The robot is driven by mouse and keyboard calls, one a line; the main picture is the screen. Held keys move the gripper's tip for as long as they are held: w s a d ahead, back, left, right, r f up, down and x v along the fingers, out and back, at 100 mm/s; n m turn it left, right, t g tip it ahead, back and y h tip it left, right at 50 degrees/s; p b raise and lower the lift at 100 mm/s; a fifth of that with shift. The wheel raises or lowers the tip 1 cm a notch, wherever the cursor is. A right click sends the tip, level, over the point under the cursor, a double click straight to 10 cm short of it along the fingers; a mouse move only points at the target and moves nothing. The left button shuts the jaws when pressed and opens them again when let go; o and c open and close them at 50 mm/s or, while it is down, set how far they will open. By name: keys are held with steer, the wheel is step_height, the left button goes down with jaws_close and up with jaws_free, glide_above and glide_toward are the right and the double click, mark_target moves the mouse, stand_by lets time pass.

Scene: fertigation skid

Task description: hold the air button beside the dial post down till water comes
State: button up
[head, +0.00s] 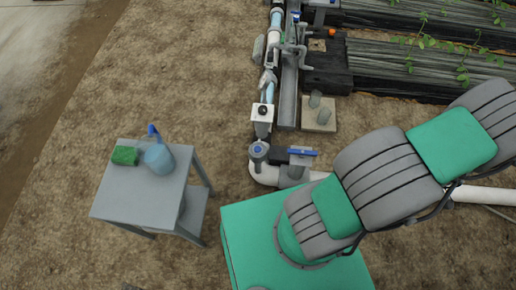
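A small pale box with a dark round face (262,112) sits on the pipe line near the middle of the head view; it may be the dial. Just below it is a grey upright fitting with a blue round top (258,150). I cannot tell which part is the air button; it is too small to make out or hidden. No running water can be made out. My arm rises from the green base and leaves the picture at the right, so my gripper is out of view.
A grey side table (140,205) at left holds a green sponge-like block (125,156) and a blue-grey jug (159,158). A blue-handled valve (302,152) stands near my base. A tan block (319,115) with grey stubs lies right of the pipes. Bare soil lies between table and pipes.

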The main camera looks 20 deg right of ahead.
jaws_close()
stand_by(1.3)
